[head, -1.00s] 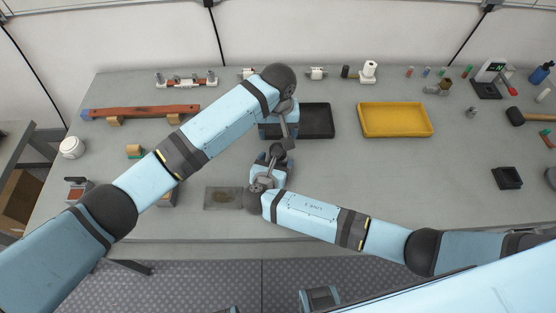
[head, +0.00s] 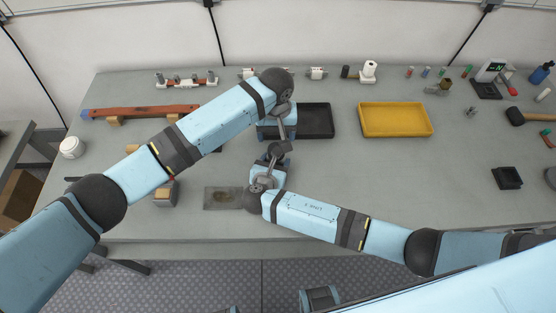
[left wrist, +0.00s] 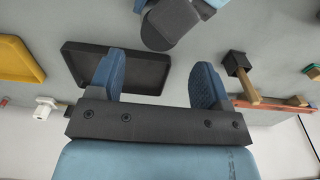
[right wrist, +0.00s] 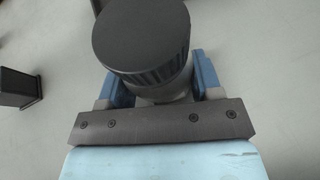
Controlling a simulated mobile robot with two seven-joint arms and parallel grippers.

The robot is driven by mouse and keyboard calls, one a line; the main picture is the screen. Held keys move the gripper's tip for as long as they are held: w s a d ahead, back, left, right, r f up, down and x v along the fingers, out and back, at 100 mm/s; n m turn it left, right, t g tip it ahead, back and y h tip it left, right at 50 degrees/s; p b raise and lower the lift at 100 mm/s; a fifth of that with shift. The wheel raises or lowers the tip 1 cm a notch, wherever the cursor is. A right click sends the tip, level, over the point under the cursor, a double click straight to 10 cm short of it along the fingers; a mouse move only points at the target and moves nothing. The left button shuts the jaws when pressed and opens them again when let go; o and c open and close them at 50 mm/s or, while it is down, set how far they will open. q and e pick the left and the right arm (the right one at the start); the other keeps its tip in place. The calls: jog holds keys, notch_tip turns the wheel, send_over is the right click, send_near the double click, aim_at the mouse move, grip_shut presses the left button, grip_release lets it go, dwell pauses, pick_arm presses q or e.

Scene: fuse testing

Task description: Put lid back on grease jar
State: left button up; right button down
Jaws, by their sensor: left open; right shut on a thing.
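The grease jar (right wrist: 165,96) is a grey cylinder, mostly hidden under its lid. The black round lid (right wrist: 142,35), with a ribbed edge, sits on top of it in the right wrist view; I cannot tell whether it is fully seated. My right gripper (right wrist: 160,90) is shut on the jar body, one blue finger on each side. In the head view the lid (head: 276,149) shows as a small dark shape between the two hands. My left gripper (left wrist: 160,80) is open and empty; the dark lid (left wrist: 170,22) shows beyond its fingertips, apart from them.
A black tray (head: 318,122) lies just right of the left hand, and a yellow tray (head: 396,120) farther right. A flat metal plate (head: 222,198) lies left of the right hand. A small black box (head: 507,178) stands at right.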

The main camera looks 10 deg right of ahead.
aim_at(281, 162)
pick_arm(q)
notch_tip(281, 162, down, 7)
jog(key=shift+r, duration=0.1)
dwell(0.4)
jog(key=c, duration=0.9)
jog(key=m, duration=0.6)
jog(key=shift+m, duration=0.3)
jog(key=o, duration=1)
